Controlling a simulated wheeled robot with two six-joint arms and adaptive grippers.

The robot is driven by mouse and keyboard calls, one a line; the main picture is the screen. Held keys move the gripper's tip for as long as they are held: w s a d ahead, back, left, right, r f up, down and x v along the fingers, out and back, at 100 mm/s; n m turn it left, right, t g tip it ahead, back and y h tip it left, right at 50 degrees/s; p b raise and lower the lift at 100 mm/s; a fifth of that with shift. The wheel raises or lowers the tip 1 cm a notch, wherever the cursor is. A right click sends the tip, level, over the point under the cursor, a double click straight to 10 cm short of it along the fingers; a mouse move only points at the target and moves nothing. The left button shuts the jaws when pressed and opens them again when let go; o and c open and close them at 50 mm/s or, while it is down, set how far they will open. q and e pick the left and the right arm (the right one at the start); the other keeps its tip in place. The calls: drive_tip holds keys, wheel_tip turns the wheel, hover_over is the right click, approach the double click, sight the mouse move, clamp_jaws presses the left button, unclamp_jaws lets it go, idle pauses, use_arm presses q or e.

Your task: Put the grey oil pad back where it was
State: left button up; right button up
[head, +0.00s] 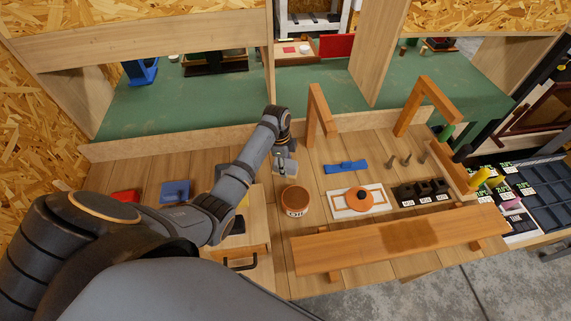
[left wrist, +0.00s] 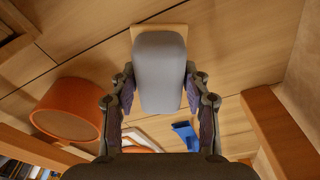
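The grey oil pad (head: 291,167) is a rounded grey block on the plank bench, left of the middle in the head view. In the left wrist view the pad (left wrist: 160,72) lies over a pale wooden plate (left wrist: 146,29), between my finger lines. My left gripper (head: 280,163) is over the pad and partly hides it in the head view. In the left wrist view its fingers (left wrist: 160,84) stand apart on both sides of the pad, with slim gaps visible. I see no clear grip. My right gripper is not in view.
An orange-brown oil tin (head: 295,201) stands close in front of the pad. A raised plank (head: 350,250) spans the front.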

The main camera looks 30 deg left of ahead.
use_arm(q)
drive_tip(key=shift+o, duration=1.2)
drive_tip(key=shift+r, duration=0.15)
drive_tip(key=r, duration=0.3)
drive_tip(key=r+b, duration=0.1)
drive_tip(key=r, duration=0.2)
drive_tip(key=a+r+b, duration=0.1)
drive_tip(key=r, duration=0.3)
drive_tip(key=shift+s+a, duration=0.1)
wheel_tip(320, 180, up, 2)
drive_tip(key=shift+s+a+p, duration=0.1)
drive_tip(key=shift+a+p, duration=0.05)
drive_tip(key=shift+p, duration=0.65)
drive_tip(key=shift+f, duration=0.1)
